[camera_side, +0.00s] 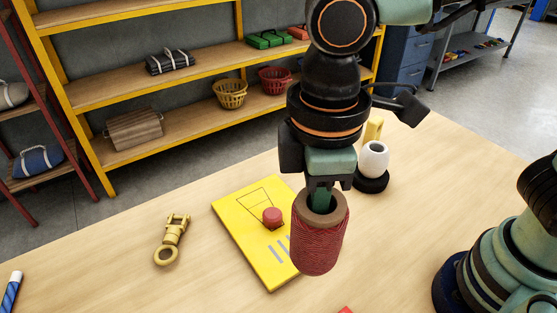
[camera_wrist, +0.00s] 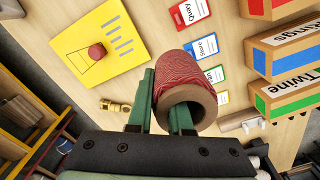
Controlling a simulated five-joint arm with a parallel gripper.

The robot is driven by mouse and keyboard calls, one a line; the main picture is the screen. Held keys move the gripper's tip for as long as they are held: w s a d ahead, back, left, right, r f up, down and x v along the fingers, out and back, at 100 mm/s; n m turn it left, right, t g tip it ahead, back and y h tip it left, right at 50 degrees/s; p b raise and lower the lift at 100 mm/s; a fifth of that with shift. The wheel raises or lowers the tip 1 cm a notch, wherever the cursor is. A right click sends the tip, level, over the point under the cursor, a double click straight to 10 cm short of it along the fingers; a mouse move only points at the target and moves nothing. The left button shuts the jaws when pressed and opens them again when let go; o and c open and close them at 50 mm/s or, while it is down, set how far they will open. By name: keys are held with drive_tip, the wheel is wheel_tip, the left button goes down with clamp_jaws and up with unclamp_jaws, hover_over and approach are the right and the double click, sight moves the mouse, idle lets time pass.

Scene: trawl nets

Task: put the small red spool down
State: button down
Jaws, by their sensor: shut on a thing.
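The red spool (camera_side: 318,245) is wound with red twine around a brown core and hangs upright below my gripper (camera_side: 321,192) in the side view. It also shows in the wrist view (camera_wrist: 190,72). My gripper (camera_wrist: 162,97) is shut on the spool's wall, one finger inside the hollow core and the other outside. In the side view the spool overlaps the right edge of the yellow board. It appears to be above the table, but the gap under it is hard to judge.
The yellow board (camera_side: 235,215) carries a small red puck (camera_side: 272,217). A brass shackle (camera_side: 171,240) lies left of it. A white cup-like thing (camera_side: 373,160) stands behind. The wrist view shows coloured cards, including Quay (camera_wrist: 190,12), and labelled boxes, including Twine (camera_wrist: 288,92).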

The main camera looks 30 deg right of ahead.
drive_tip(key=shift+w+a+r, duration=0.2)
drive_tip(key=shift+a+r, duration=0.1)
drive_tip(key=shift+r, duration=0.05)
drive_tip(key=w+a+m, duration=0.5)
drive_tip(key=a+m, duration=0.4)
drive_tip(key=a, duration=0.1)
drive_tip(key=w+a+m, duration=0.5)
drive_tip(key=a+m, duration=0.4)
drive_tip(key=a, duration=0.1)
drive_tip(key=f, duration=2)
drive_tip(key=shift+s+a, duration=0.2)
drive_tip(key=shift+s, duration=0.05)
drive_tip(key=shift+f, duration=0.1)
drive_tip(key=c, duration=0.8)
unclamp_jaws()
drive_tip(key=shift+c, duration=0.2)
